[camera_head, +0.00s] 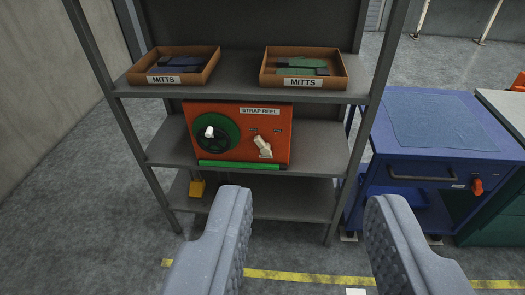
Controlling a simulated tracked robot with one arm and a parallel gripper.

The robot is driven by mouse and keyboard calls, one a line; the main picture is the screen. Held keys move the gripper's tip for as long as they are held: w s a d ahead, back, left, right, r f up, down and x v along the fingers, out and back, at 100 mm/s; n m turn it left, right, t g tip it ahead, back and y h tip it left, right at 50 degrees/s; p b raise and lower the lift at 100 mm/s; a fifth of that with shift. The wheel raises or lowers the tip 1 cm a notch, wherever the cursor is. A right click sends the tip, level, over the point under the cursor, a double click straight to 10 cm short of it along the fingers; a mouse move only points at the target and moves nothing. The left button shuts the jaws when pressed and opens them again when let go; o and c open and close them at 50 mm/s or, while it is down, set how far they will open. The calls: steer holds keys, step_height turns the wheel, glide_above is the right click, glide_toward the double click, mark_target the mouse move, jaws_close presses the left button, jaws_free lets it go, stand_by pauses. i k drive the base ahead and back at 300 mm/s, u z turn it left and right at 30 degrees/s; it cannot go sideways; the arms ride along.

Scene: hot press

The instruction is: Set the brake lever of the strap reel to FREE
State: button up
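The strap reel (235,135) is an orange-red box with a "STRAP REEL" label. It stands on the middle shelf of a grey rack. A green wheel with a white knob (211,132) is on its left side. The cream brake lever (262,145) is on its right side and tilts up to the left. Small dark labels sit above the lever, too small to read. My gripper (305,225) is open and empty, with its two grey padded fingers wide apart in front of and below the reel. It is apart from the lever.
Two open boxes of mitts (175,66) (303,68) stand on the shelf above. The rack's grey posts (366,120) flank the reel. A blue cart (440,140) with a handle stands to the right. A yellow object hangs below the reel. Floor in front is clear.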

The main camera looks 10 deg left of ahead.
mark_target(265, 148)
steer(key=k, duration=0.6)
steer(key=u, duration=0.55)
steer(key=i, duration=1.65)
